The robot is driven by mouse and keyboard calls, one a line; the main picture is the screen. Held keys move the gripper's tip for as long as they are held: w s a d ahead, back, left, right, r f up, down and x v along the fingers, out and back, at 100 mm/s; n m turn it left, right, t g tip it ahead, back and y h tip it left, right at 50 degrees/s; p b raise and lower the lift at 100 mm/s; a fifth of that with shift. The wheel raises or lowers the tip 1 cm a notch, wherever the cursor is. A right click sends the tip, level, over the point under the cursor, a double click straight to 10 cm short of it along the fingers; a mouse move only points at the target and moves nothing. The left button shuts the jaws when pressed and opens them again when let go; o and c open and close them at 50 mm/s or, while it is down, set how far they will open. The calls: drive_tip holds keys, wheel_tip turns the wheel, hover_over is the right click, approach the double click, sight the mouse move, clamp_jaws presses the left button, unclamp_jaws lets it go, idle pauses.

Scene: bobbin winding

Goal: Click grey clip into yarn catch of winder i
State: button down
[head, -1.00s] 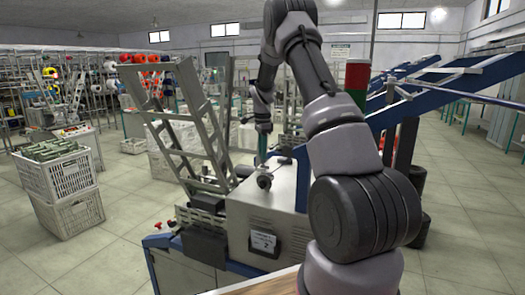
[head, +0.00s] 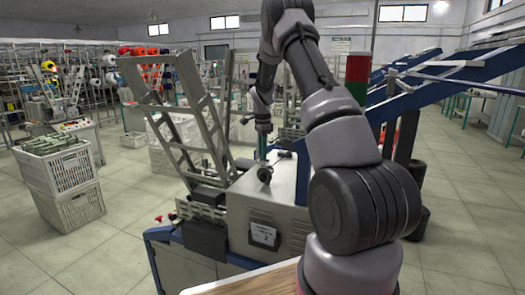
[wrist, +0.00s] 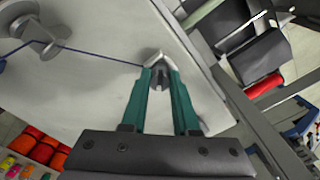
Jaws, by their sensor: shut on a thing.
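My gripper (wrist: 160,78) points its two teal fingers at a pale metal panel (wrist: 95,95) in the wrist view. The fingertips are close together on a small dark grey clip (wrist: 160,83), mostly hidden between them. A light metal piece (wrist: 156,56) curves around the fingertips; it may be the yarn catch, but I cannot tell whether the clip is seated in it. A dark blue yarn (wrist: 95,53) runs from the fingertips left to a metal spindle part (wrist: 35,32). In the head view my gripper (head: 262,152) is low over the winder (head: 262,205), its tips small there.
A slanted metal frame (head: 175,120) rises left of my gripper. A red and green column (head: 357,78) and blue sloping beams (head: 420,85) stand to the right. White crates (head: 70,190) stand on the floor at left. In the wrist view, dark blocks (wrist: 260,50) lie at upper right.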

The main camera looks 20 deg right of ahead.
drive_tip(key=c, duration=0.6)
unclamp_jaws()
drive_tip(key=shift+r, duration=0.1)
